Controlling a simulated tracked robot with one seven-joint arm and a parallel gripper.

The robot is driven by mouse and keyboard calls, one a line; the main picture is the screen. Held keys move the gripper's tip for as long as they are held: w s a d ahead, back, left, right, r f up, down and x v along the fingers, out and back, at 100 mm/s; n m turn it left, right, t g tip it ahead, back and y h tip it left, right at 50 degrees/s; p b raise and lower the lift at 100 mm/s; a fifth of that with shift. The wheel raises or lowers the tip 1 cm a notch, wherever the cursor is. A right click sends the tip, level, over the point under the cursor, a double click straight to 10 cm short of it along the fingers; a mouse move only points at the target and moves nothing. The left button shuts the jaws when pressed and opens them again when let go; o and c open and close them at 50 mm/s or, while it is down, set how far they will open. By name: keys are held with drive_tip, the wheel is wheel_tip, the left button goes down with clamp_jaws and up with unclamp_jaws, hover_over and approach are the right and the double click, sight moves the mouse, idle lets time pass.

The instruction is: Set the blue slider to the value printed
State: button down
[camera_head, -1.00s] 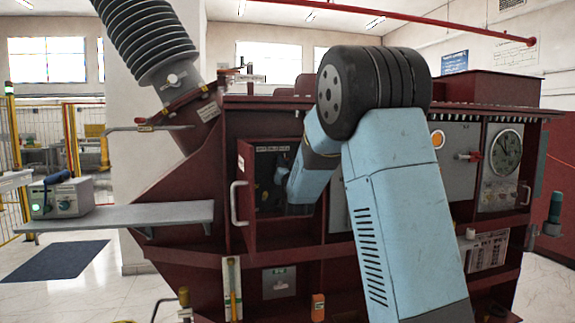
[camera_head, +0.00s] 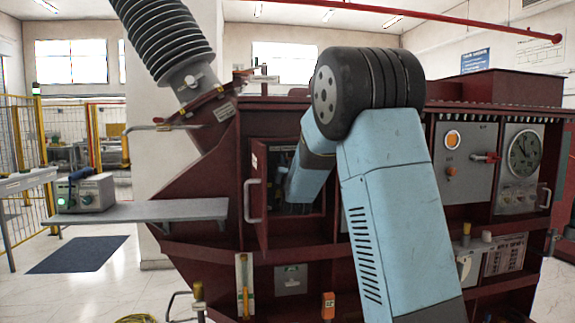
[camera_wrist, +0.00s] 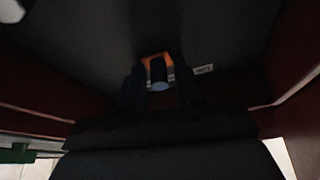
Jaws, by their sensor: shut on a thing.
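My gripper (camera_wrist: 159,90) is inside a dark open compartment of the dark red transformer (camera_head: 197,222). In the head view, my arm hides the fingertips and the slider. No printed value is readable.
The compartment's red door (camera_head: 260,200), with a pale handle, stands open at the left of my forearm. Red walls are close on both sides in the wrist view. A grey shelf (camera_head: 165,211) juts out left, bearing a grey box (camera_head: 88,192).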

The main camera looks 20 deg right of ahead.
drive_tip(key=shift+a, duration=0.1)
drive_tip(key=c, duration=1.1)
unclamp_jaws()
drive_tip(key=shift+o, duration=0.2)
drive_tip(key=shift+s, duration=0.1)
drive_tip(key=v, duration=1.3)
drive_tip(key=shift+s+f, duration=0.2)
drive_tip(key=shift+s, duration=0.05)
